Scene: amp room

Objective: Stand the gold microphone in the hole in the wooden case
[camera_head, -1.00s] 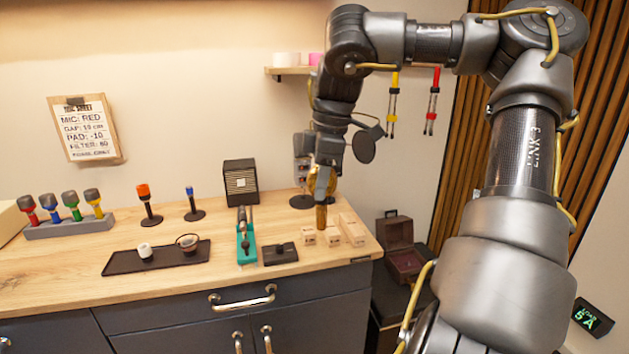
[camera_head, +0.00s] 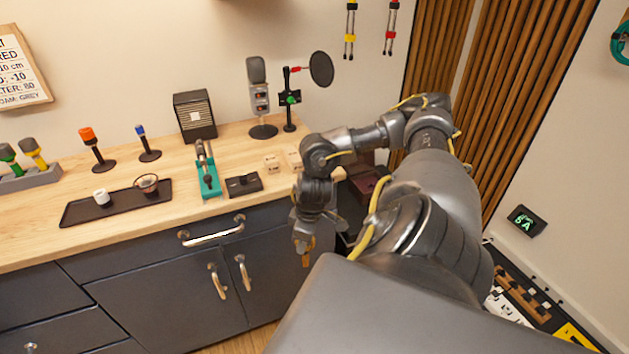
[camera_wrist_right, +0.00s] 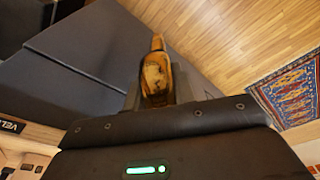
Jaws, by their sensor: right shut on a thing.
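My right gripper (camera_head: 304,246) is shut on the gold microphone (camera_head: 307,258), which hangs below the jaws in front of the dark cabinet, lower than the worktop. The right wrist view also shows the gold microphone (camera_wrist_right: 155,78) between the fingers, with the wooden floor beyond it. A dark reddish case (camera_head: 368,188) shows in part behind my right arm, to the right of the worktop; its hole is hidden. My left gripper is in neither view.
The wooden worktop (camera_head: 230,150) holds small wooden blocks (camera_head: 272,163), a dark tray (camera_head: 120,205), a teal stand (camera_head: 208,180) and a grey microphone (camera_head: 257,85). Cabinet handles (camera_head: 215,232) stick out below. A patterned rug (camera_wrist_right: 290,90) lies on the floor in the wrist view.

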